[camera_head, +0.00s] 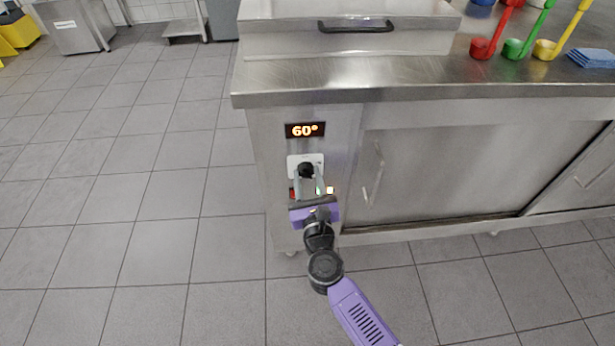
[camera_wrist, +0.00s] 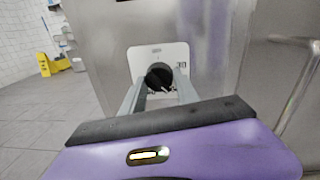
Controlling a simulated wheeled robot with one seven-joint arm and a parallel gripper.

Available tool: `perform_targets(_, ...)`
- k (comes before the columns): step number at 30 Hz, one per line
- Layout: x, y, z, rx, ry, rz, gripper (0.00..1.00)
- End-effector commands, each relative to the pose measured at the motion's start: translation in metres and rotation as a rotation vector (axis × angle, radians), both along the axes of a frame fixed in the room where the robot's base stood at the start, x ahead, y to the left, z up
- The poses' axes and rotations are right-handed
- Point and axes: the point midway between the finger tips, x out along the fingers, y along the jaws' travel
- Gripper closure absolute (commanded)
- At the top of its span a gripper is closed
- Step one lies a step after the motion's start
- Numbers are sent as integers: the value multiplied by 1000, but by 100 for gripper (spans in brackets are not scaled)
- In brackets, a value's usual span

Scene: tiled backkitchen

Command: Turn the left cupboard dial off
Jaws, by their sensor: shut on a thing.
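The black round dial (camera_head: 306,170) sits on a white plate (camera_head: 292,161) on the steel cupboard's left front panel, below a lit display (camera_head: 305,130) reading 60°. In the wrist view the dial (camera_wrist: 159,76) is between my fingers, on its plate (camera_wrist: 137,57) with a "30" mark at the right. My gripper (camera_head: 309,178) reaches up from below, its two grey fingers on either side of the dial; in the wrist view the gripper (camera_wrist: 159,88) is shut on it. The dial's lower part is partly hidden by the fingers, and I cannot read its pointer clearly.
A cupboard door handle (camera_head: 373,173) is to the right. The steel counter edge (camera_head: 420,93) juts out above, holding red, green and yellow ladles (camera_head: 482,47) and blue cloths (camera_head: 592,58).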

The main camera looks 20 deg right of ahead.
Motion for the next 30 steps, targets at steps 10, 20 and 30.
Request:
perform_targets(10,-1,0,4,-181,62,0,100)
perform_targets(20,-1,-1,5,-474,157,1,100)
perform_targets(30,-1,-1,6,-782,257,3,100)
